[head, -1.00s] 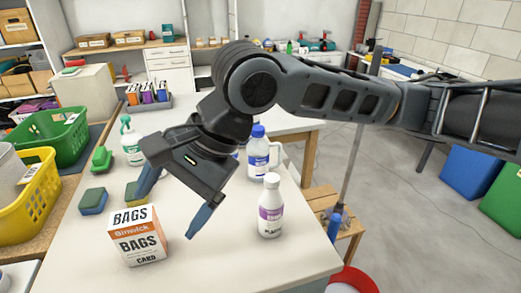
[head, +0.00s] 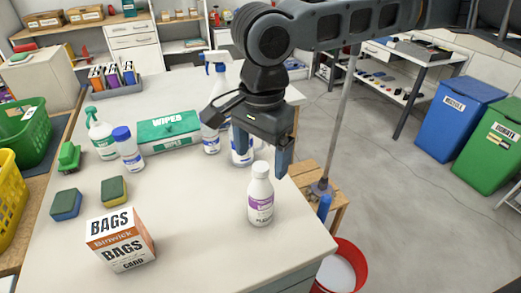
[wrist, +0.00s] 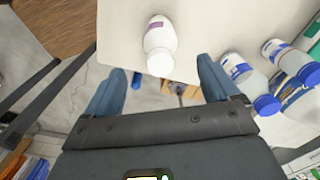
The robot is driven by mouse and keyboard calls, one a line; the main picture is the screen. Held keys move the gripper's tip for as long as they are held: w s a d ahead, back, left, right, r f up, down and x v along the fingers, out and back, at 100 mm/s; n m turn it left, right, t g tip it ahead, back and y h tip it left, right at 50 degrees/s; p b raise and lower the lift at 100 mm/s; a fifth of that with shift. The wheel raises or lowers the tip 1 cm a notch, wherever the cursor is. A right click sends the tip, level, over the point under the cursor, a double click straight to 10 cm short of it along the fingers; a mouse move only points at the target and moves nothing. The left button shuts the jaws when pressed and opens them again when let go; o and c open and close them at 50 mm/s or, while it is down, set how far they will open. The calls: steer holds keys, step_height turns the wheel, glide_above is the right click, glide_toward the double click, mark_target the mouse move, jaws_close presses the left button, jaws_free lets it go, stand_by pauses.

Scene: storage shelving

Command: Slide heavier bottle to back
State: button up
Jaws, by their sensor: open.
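A white bottle with a white cap and purple label (head: 260,207) stands upright near the table's front right edge. My gripper (head: 262,168) is open above and just behind it. In the wrist view the white bottle (wrist: 160,42) shows between and beyond the open fingers, with no visible contact. A blue-capped bottle with a handle (head: 242,157) is partly hidden behind my gripper. A white bottle with a blue label (head: 211,143) stands left of it, its top hidden. Another blue-capped bottle (head: 130,155) stands farther left. The pictures do not show which bottle is heavier.
A green wipes box (head: 168,131), a green-trigger spray bottle (head: 101,138) and a blue-trigger spray bottle (head: 218,80) stand behind. A bags box (head: 120,240) and two sponges (head: 114,191) are at left. The table middle is clear. A red bucket (head: 340,268) is below the right edge.

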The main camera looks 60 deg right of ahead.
mark_target(261, 182)
steer(key=shift+w+f, duration=0.1)
steer(key=shift+f, duration=3.8)
